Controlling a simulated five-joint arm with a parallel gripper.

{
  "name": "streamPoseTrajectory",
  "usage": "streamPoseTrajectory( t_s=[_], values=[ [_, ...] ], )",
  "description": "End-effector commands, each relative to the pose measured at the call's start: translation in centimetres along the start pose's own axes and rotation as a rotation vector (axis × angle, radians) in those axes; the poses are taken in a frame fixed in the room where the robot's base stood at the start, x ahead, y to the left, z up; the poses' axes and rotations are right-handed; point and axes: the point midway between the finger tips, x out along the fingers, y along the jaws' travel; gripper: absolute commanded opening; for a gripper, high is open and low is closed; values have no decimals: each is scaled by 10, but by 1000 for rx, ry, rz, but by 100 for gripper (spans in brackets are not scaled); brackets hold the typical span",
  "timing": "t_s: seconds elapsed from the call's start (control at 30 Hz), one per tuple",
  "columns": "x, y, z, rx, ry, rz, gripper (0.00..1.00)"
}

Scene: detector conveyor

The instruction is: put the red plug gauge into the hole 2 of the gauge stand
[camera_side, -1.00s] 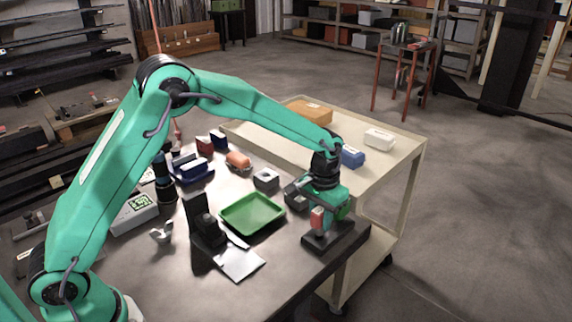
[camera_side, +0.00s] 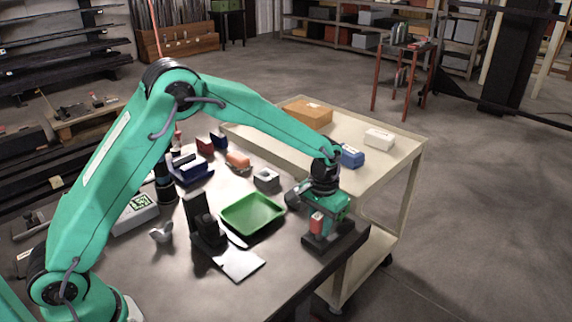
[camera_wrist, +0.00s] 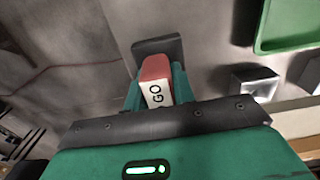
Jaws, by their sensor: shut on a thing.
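The red plug gauge (camera_wrist: 154,70), with a white label reading "GO", is between the two green fingers of my gripper (camera_wrist: 156,88) in the wrist view. In the side view it shows as a small red patch (camera_side: 316,222) beside my gripper (camera_side: 323,226), which is shut on it. The gauge stand (camera_side: 346,239) is a dark block near the table's right corner, directly below my gripper. It also shows in the wrist view (camera_wrist: 158,46), just beyond the gauge. The gauge and fingers hide its holes, and I cannot tell whether the gauge's lower end is in one.
A green tray (camera_side: 253,212) lies left of the stand. A grey block with a round opening (camera_side: 266,178) sits behind it. A dark upright device (camera_side: 203,222) and a white sheet (camera_side: 240,263) are further left. A cream cart (camera_side: 400,160) stands behind the table.

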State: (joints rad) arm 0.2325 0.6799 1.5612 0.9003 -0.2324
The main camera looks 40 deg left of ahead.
Motion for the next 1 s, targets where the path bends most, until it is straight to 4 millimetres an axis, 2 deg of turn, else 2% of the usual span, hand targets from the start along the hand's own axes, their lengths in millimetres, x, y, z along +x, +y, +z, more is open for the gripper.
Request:
streamPoseTrajectory(
  t_s=[0.77,0.8,0.9,1.0],
  values=[
    [13,0,0,0,1,0,1],
    [13,0,0,0,1,0,31],
    [13,0,0,0,1,0,51],
    [13,0,0,0,0,0,51]
  ],
)
